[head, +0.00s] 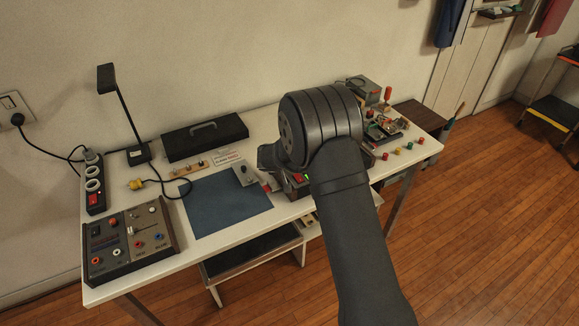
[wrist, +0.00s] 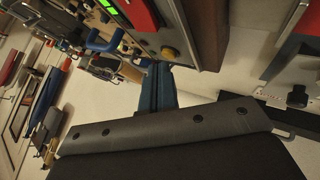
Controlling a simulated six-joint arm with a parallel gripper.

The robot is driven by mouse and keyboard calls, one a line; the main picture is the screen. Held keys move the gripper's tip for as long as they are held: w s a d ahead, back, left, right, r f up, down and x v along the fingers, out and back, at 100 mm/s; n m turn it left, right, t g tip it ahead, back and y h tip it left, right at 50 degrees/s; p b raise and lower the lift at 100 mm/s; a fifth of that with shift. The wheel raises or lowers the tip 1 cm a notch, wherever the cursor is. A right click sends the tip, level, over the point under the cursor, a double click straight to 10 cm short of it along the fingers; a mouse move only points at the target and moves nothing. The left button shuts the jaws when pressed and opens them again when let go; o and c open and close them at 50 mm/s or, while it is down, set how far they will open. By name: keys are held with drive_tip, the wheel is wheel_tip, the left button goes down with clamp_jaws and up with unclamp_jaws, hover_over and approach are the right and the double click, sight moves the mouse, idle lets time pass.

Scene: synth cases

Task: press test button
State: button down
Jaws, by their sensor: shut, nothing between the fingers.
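A dark device (head: 299,181) with a small green light and a red part stands on the white bench, partly hidden behind my arm. In the wrist view, a device's panel edge (wrist: 206,28) shows a green lit display, a red part and a round brass-coloured knob or button (wrist: 168,52). I cannot tell whether this is the test button. My gripper (wrist: 160,68) shows as dark blue fingers, shut and empty. Their tips are close to the brass part; contact cannot be told. In the head view my arm hides the fingers.
A control box (head: 130,243) with coloured knobs stands at the bench's front left, beside a blue mat (head: 226,207). A power strip (head: 94,182), desk lamp (head: 122,113) and black case (head: 204,137) stand behind. Small coloured parts (head: 397,152) lie at the right.

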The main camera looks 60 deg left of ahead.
drive_tip(key=shift+f, duration=0.4)
idle(0.3)
drive_tip(key=shift+r, duration=0.8)
drive_tip(key=shift+r, duration=0.15)
drive_tip(key=shift+r, duration=2.4)
drive_tip(key=shift+f, duration=0.15)
wheel_tip(320, 180, up, 4)
